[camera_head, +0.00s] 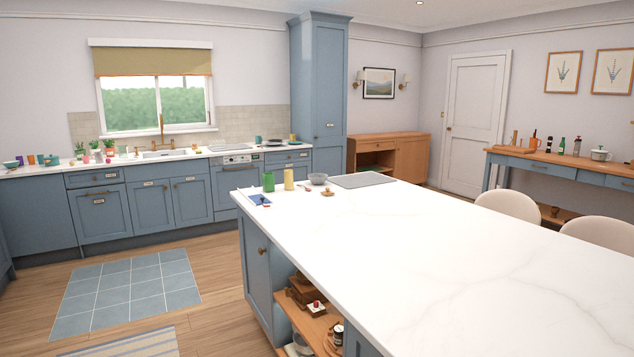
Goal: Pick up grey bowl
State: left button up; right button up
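A small grey bowl (318,178) stands upright on the far end of the white island top (420,240). It sits between a yellow container (288,180) on its left and a dark grey flat panel (362,180) on its right. A small brown item (327,192) lies just in front of it. Neither of my grippers shows in the head view.
A green container (268,181) and a blue-and-white item (257,197) are at the island's far left corner. Two pale chairs (509,205) (600,232) stand along its right side. The near island top is bare.

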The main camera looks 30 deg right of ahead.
aim_at(318, 179)
jog(key=i, duration=2.55)
jog(key=i+j+z, duration=0.15)
jog(key=i, duration=0.55)
jog(key=i+j, duration=0.1)
jog(key=i, duration=0.55)
jog(key=z, duration=0.05)
